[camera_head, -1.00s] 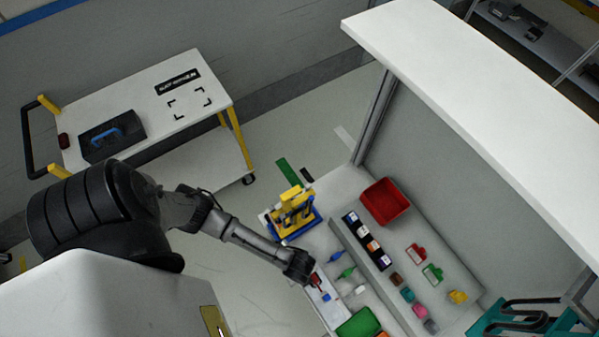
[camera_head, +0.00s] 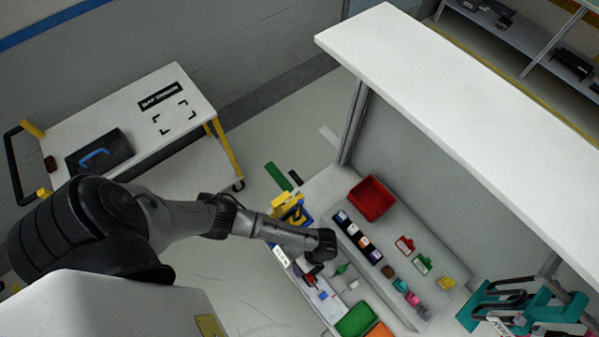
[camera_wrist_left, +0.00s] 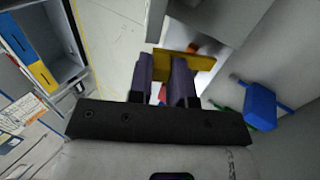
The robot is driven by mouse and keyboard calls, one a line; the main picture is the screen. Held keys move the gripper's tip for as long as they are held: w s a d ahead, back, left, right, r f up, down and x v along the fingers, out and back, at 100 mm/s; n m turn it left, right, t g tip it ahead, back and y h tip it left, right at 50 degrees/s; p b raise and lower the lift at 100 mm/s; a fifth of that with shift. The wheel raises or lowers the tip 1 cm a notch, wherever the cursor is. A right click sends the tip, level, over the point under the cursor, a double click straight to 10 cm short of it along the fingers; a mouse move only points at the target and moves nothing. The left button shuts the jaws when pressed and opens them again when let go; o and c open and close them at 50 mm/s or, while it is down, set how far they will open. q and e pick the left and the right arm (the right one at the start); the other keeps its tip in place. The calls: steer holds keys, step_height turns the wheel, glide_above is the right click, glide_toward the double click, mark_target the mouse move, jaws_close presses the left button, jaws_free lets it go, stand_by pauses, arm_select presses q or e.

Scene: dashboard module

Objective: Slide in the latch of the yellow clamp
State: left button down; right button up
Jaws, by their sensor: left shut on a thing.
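My left gripper (camera_head: 314,268) points down over the front part of the bench, beside the small coloured parts. In the left wrist view its two dark purple fingers (camera_wrist_left: 163,72) are shut on a flat yellow piece (camera_wrist_left: 198,64), which shows behind and to the right of the fingertips. I cannot tell whether this is the clamp or its latch. In the head view the gripper hides the held piece. Another yellow part (camera_head: 447,283) lies on the raised shelf, near a red clamp-like part (camera_head: 405,245) and a green one (camera_head: 422,264). My right gripper is not in view.
A red bin (camera_head: 371,198) stands at the back of the bench. A yellow and blue stand (camera_head: 290,208) is close to my left forearm. A green bin (camera_head: 356,319) and an orange one (camera_head: 379,333) are at the front. A white overhead panel (camera_head: 450,95) hangs above.

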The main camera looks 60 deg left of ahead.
arm_select(q)
steer(key=shift+w+r+g, duration=0.1)
steer(key=shift+w+g, duration=0.15)
steer(key=shift+g, duration=0.25)
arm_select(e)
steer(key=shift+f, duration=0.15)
arm_select(q)
steer(key=c, duration=1)
jaws_free()
steer(key=shift+c, duration=0.2)
steer(key=p+v, duration=0.6)
steer(key=v, duration=0.7)
steer(key=shift+w+r+p, duration=0.2)
steer(key=shift+r+p, duration=0.15)
steer(key=shift+r, duration=0.05)
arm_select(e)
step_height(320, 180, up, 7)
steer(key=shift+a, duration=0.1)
